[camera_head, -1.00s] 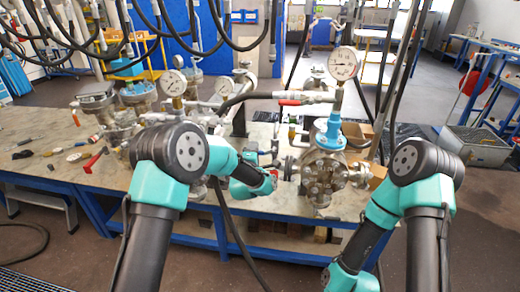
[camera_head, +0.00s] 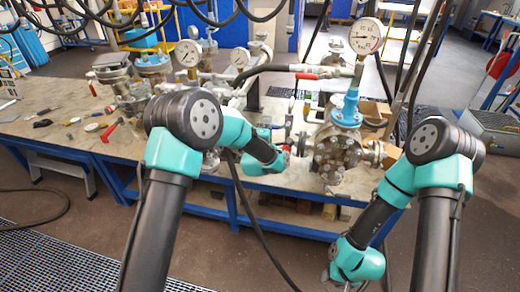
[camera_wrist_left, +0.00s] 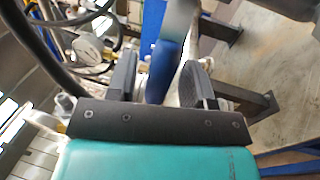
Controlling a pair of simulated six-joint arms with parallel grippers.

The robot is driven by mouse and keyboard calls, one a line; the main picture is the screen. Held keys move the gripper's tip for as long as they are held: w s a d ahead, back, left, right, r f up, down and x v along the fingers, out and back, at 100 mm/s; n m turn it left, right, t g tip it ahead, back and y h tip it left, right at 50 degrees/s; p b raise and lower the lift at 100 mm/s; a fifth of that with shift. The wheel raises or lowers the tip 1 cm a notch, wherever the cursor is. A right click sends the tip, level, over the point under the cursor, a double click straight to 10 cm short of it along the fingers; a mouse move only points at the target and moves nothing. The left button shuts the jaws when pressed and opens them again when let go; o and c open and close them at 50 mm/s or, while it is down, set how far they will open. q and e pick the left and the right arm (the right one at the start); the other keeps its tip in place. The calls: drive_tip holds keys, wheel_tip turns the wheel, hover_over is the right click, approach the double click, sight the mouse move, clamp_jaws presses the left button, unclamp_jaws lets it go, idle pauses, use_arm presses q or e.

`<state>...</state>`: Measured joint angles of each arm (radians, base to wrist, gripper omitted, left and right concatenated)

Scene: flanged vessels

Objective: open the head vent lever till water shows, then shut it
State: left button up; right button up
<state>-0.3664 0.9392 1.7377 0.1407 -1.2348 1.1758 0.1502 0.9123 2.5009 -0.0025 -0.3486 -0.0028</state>
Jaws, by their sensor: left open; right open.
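The flanged vessel (camera_head: 337,152) stands at the bench's right part, with a blue fitting (camera_head: 346,110) and a pressure gauge (camera_head: 366,36) above it. My left gripper (camera_head: 284,160) is just left of the vessel; its fingertips are hard to make out in the head view. In the left wrist view its jaws (camera_wrist_left: 160,85) are open, with a blue rounded handle-like part (camera_wrist_left: 163,72) between them, apparently not clamped. I cannot tell whether that part is the vent lever. No water is visible. My right gripper (camera_head: 337,277) is open, low in front of the bench, away from the vessel.
A red-handled valve lever (camera_head: 307,76) sits on the pipework behind. More gauges and piping (camera_head: 188,53) crowd the bench's middle. A red-handled tool (camera_head: 111,130) lies on the bench (camera_head: 45,122) at left. Black hoses hang overhead; one dark hose (camera_head: 250,218) runs down the front.

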use_arm(q)
drive_tip(key=v, duration=1.6)
drive_tip(key=shift+f, duration=0.1)
idle(0.7)
